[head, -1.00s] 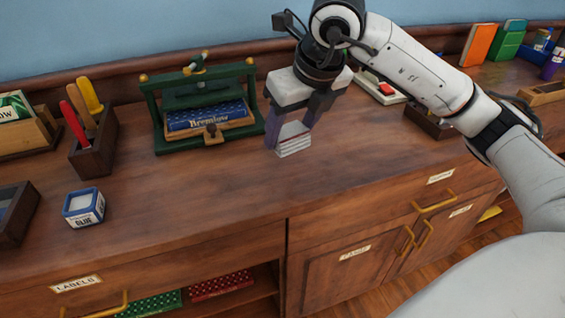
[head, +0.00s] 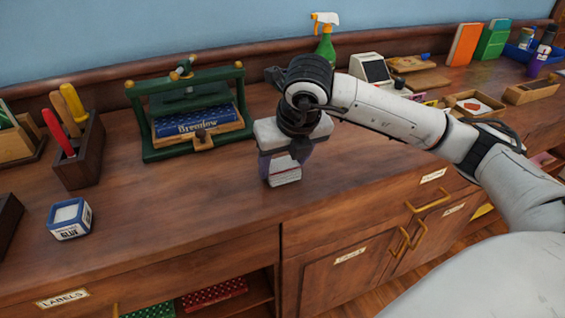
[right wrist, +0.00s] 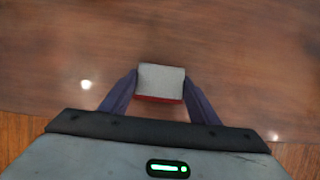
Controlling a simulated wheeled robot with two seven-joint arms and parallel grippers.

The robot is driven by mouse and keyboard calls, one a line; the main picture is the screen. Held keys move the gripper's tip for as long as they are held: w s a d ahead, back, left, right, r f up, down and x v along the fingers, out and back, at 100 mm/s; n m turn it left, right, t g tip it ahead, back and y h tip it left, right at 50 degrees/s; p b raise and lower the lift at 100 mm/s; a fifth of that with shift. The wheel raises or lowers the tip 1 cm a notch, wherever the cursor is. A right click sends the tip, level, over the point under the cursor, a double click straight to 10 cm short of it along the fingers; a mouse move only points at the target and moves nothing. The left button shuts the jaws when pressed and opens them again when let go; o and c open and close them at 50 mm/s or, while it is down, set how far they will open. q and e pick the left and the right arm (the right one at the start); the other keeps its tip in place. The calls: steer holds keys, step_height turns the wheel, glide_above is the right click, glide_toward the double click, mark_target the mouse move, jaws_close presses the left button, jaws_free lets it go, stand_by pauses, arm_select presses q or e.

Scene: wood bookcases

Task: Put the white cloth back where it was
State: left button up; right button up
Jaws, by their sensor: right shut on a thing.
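The white cloth (head: 286,174) is a small folded block with thin stripes on its side. In the right wrist view the cloth (right wrist: 161,80) shows a plain pale top and a red edge, between the two purple fingers. My right gripper (head: 284,166) points down and is shut on it, near the front of the wooden counter. I cannot tell whether the cloth touches the counter top. My left gripper is not in view.
A green press (head: 148,119) holding a blue book (head: 190,122) stands left of the gripper. A tool holder (head: 88,158) and glue box (head: 70,218) are further left. A spray bottle (head: 326,45) and card reader (head: 371,70) stand behind. Counter between press and front edge is clear.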

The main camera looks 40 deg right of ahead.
steer(key=shift+f, duration=0.1)
steer(key=o, duration=1)
steer(key=shift+r, duration=0.35)
steer(key=p+v, duration=0.1)
steer(key=v, duration=1)
steer(key=shift+s+r, duration=0.2)
steer(key=shift+r, duration=0.15)
